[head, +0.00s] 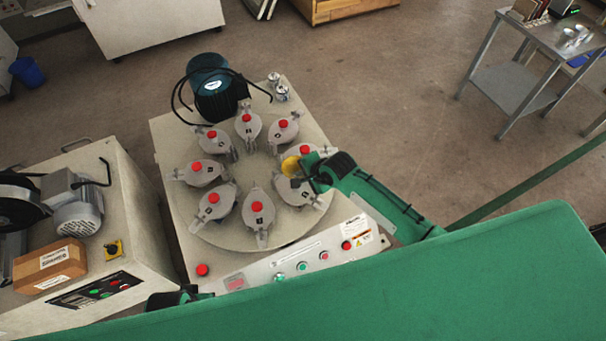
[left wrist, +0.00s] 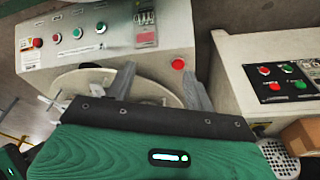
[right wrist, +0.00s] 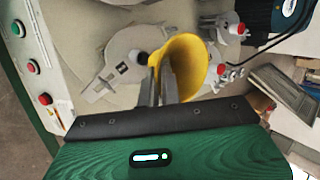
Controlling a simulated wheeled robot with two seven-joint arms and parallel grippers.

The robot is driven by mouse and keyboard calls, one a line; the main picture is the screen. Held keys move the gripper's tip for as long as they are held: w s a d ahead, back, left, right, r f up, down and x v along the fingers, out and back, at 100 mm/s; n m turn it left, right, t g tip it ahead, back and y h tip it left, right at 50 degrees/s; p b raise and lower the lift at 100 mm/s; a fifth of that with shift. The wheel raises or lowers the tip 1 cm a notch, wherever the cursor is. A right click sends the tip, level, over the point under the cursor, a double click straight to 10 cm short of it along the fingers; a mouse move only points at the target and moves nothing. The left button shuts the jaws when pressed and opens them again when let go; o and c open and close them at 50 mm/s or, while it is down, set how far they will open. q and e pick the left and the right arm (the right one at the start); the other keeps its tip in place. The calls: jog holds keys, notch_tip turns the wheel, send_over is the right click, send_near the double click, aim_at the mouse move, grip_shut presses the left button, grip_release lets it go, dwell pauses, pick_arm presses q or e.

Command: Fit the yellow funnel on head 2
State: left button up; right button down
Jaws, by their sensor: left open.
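The yellow funnel (head: 291,167) is in my right gripper (head: 303,169), above the right side of the round turntable (head: 235,238). In the right wrist view, the funnel (right wrist: 188,66) is tilted, with the closed fingers (right wrist: 162,88) at its near side. Below it is a grey head (head: 299,190), also in the right wrist view (right wrist: 118,65); a dark fitting shows beside the funnel and no red knob is visible. Its label is too small to read surely, and contact with the funnel cannot be told. My left gripper (left wrist: 158,88) is open and empty near the machine's front panel.
Several grey heads with red knobs, such as one front head (head: 256,212), ring the turntable. A dark motor (head: 210,82) stands at the back. The control panel (head: 300,262) runs along the front.

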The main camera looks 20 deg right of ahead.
pick_arm(q)
notch_tip(320, 180, up, 9)
jog(key=t+b, duration=0.1)
jog(key=b, duration=0.3)
jog(key=shift+s+a+r, duration=0.15)
jog(key=shift+s, duration=0.3)
pick_arm(e)
jog(key=shift+f, duration=2.35)
pick_arm(q)
jog(key=shift+r+p, duration=1.1)
jog(key=shift+p, duration=0.05)
jog(key=shift+r, duration=0.25)
pick_arm(e)
jog(key=shift+f, duration=0.95)
jog(key=c, duration=1.5)
grip_release()
jog(key=shift+c, duration=0.2)
